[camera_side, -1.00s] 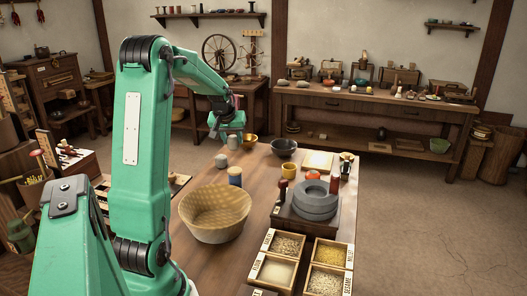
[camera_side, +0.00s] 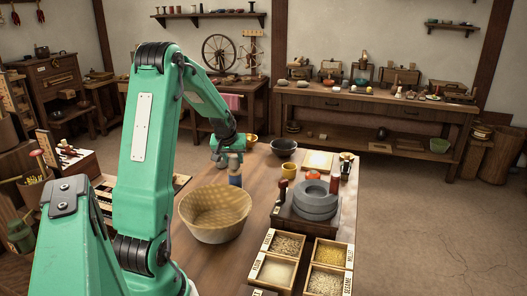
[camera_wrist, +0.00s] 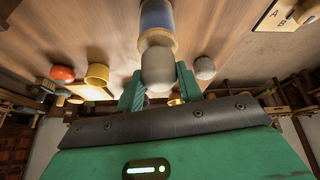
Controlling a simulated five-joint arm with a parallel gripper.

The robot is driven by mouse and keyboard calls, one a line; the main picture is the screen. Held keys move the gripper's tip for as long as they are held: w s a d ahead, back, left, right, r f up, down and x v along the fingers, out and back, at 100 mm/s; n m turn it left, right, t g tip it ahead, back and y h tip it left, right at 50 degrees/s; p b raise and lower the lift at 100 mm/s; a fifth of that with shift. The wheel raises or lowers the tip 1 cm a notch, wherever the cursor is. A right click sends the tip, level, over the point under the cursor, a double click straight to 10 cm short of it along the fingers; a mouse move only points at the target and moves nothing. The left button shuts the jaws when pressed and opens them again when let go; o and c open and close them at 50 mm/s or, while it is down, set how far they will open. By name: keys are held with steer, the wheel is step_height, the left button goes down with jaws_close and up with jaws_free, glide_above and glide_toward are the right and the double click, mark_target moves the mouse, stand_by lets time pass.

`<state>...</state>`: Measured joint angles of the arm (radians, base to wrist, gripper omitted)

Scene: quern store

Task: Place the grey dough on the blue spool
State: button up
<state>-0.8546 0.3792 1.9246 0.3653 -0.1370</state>
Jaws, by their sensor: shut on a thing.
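The grey dough (camera_wrist: 158,68) is a smooth rounded lump between the jaws of my gripper (camera_wrist: 158,88) in the wrist view. My gripper (camera_side: 229,155) is shut on it. The blue spool (camera_side: 235,177) stands upright on the table, right under my gripper in the side view. In the wrist view the spool (camera_wrist: 156,16), with its pale wooden end, lies directly beyond the dough, which overlaps that end. I cannot tell whether dough and spool touch. The jaws hide most of the dough in the side view.
A speckled grey ball (camera_wrist: 204,68) lies close to the spool. A wide woven basket (camera_side: 214,213) stands in front of it. A yellow cup (camera_side: 288,171), a dark bowl (camera_side: 284,147) and a stone quern (camera_side: 315,200) stand to the right. Bare table lies between basket and cup.

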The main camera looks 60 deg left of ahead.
steer(key=shift+f, duration=0.25)
steer(key=o, duration=1.2)
steer(key=shift+c, duration=0.2)
steer(key=shift+r, duration=0.1)
steer(key=v, duration=1.2)
steer(key=shift+d, duration=0.1)
